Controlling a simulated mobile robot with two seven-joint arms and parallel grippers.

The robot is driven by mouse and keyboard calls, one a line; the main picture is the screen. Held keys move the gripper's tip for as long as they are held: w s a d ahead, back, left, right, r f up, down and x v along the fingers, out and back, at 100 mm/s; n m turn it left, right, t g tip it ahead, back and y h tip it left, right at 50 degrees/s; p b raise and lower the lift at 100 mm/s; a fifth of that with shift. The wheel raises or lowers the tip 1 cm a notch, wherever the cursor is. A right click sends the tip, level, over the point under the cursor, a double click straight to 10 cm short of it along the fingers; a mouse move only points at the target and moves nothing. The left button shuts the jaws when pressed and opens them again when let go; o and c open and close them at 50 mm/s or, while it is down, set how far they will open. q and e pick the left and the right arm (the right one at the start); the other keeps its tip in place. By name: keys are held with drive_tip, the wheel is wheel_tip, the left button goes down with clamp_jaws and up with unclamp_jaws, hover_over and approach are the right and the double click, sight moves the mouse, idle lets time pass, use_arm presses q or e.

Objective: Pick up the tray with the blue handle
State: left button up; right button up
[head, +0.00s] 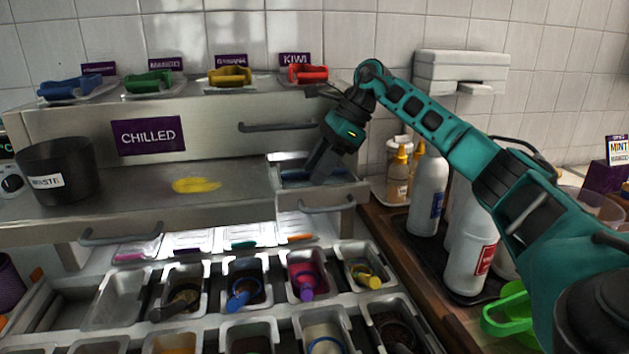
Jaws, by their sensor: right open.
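A tray with a blue handle (67,88) sits on top of the chilled unit at the far left, behind my arm's reach in the picture. My right gripper (318,170) comes in from the right and points down into an open drawer (330,195) on the right of the unit. It is open, with its fingers over the drawer. A blue-looking item (296,174) lies in the drawer beside the fingers; its shape is partly hidden, and I cannot tell whether the fingers touch it. My left gripper is not in view.
Trays with green (148,82), yellow (230,76) and red (307,74) handles line the top. A waste bin (58,175) stands left. Topping tubs (247,285) fill the front. Bottles (428,190) stand right. The shelf has a yellow smear (196,185).

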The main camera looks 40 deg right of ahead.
drive_tip(key=shift+c, duration=0.4)
clamp_jaws()
drive_tip(key=shift+r, duration=0.15)
